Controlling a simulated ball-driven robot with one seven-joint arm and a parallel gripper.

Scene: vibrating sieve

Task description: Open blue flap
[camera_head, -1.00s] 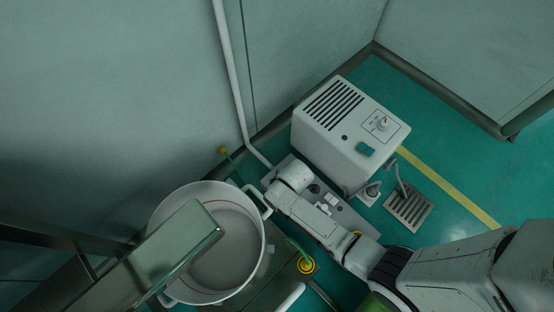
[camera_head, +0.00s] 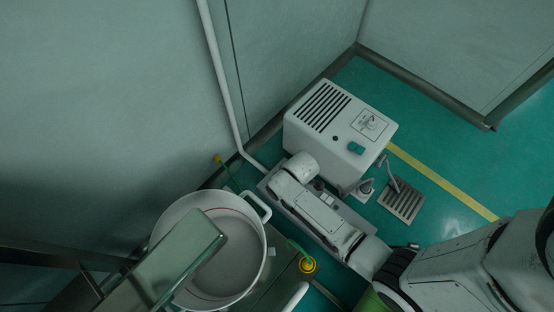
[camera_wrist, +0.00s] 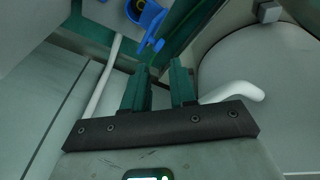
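The blue flap (camera_wrist: 147,16) shows in the wrist view as a bright blue piece with a ring and a thin lever, at the top edge and partly cut off. My gripper (camera_wrist: 160,66) has two dark green fingers standing apart with nothing between them. The fingertips point toward the blue piece and look short of it, not touching. In the head view my white arm reaches in from the lower right, and neither my gripper nor the blue flap can be made out.
A large white pot-like vessel (camera_head: 163,240) with handles stands left of my arm. A white vented box (camera_head: 318,135) stands behind my arm near the wall. A white pipe (camera_head: 218,75) runs down the wall. A floor drain (camera_head: 401,201) and open green floor lie to the right.

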